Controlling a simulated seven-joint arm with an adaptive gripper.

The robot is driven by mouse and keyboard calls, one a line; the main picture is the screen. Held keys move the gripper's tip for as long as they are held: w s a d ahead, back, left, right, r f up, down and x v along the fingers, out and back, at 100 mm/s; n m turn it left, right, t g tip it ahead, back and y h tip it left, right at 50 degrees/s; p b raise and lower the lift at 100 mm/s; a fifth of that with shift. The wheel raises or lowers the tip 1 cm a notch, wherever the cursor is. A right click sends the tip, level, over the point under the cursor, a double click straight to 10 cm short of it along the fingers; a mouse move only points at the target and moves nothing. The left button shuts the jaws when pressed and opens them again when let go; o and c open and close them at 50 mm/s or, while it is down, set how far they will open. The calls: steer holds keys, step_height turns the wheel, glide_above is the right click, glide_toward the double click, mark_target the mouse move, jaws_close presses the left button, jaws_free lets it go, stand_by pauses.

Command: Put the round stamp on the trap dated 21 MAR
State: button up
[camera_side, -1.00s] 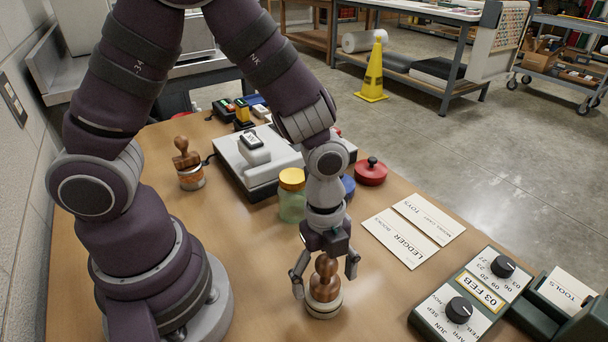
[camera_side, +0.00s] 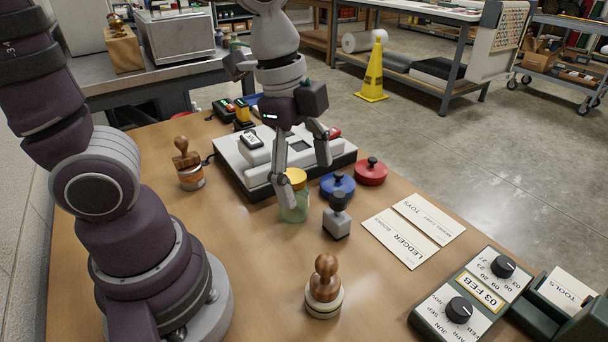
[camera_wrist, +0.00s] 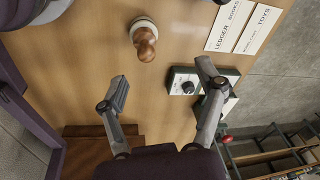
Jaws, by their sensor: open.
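A round wooden-handled stamp (camera_side: 324,286) stands upright on a pale round base at the front middle of the table. It also shows at the top of the wrist view (camera_wrist: 145,40). A dark green date box (camera_side: 463,305) with two black knobs stands at the front right, its window reading 03 FEB; it shows in the wrist view (camera_wrist: 187,85), partly behind a finger. I see no 21 MAR label. My gripper (camera_side: 303,175) is open and empty, raised well behind the stamp, in front of the grey machine in the side view. Its fingers spread in the wrist view (camera_wrist: 163,80).
A yellow-lidded jar (camera_side: 294,205), a grey block stamp (camera_side: 337,222), and blue (camera_side: 337,185) and red (camera_side: 370,172) lidded pots stand mid-table. Another wooden stamp (camera_side: 187,160) stands left. LEDGER (camera_side: 400,240) and TOYS cards lie right.

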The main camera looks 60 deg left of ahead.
steer(key=s+a+r+n+t+y, duration=0.1)
steer(key=a+n, duration=0.4)
steer(key=n, duration=0.8)
steer(key=s+r+t, duration=0.1)
steer(key=t, duration=0.1)
steer(key=shift+s+a+r+t, duration=0.15)
steer(key=shift+a+t, duration=0.1)
steer(key=shift+t, duration=0.15)
